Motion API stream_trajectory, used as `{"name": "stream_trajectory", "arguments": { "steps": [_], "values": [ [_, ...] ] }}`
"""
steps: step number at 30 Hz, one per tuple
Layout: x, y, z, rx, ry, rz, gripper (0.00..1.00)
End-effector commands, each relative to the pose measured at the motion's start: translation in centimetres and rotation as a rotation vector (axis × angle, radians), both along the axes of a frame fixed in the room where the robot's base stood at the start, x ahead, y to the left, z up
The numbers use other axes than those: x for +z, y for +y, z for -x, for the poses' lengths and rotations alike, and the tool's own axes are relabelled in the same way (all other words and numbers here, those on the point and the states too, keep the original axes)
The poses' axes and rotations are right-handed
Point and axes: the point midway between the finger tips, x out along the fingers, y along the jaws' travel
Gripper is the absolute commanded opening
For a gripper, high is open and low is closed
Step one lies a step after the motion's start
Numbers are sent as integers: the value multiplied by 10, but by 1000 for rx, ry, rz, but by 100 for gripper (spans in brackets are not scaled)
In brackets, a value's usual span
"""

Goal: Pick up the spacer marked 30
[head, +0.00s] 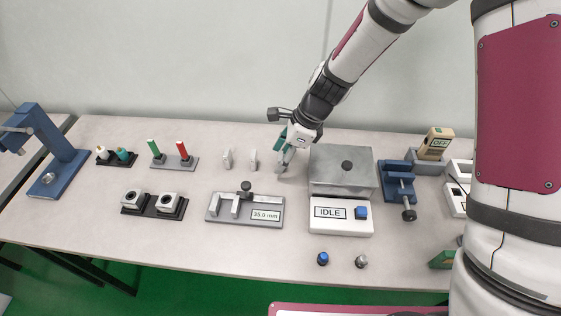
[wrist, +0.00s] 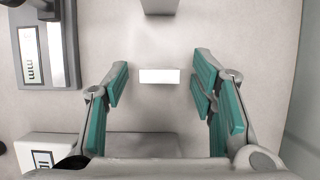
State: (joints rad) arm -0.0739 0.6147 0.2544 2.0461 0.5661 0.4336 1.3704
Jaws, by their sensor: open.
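My gripper (head: 285,163) is low over the table, left of the grey metal box, with its teal-padded fingers open. In the wrist view, my gripper (wrist: 160,86) has its fingers spread on both sides of a small white block (wrist: 160,76), with a gap on each side; I cannot tell its height against the fingertips. A grey block (wrist: 160,5) shows at the top edge. In the head view two pale upright spacers, one on the left (head: 227,158) and one on the right (head: 253,159), stand left of my gripper. No number is readable on any of them.
The grey metal box (head: 341,170) stands close right of my gripper, behind the IDLE unit (head: 342,225). A grey gauge reading 35.0 mm (head: 245,209) lies in front. A stand with green and red sticks (head: 176,164) is further left. A blue vise (head: 398,184) is at right.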

Motion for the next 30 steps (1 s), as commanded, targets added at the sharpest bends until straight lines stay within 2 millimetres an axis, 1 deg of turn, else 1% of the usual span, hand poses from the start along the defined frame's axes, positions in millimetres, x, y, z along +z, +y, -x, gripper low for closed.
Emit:
{"name": "stream_trajectory", "arguments": {
  "steps": [4,5,6,11,12,19,22,26,30],
  "values": [
    [0,0,0,0,0,0,52],
    [0,0,0,0,0,0,47],
    [0,0,0,0,0,0,38],
    [1,0,0,0,0,0,2],
    [1,0,0,0,0,0,0],
    [1,0,0,0,0,0,0],
    [7,0,0,1,-1,0,0],
    [26,0,0,0,-3,0,0],
    [54,0,0,0,-4,-1,0]
  ]
}}
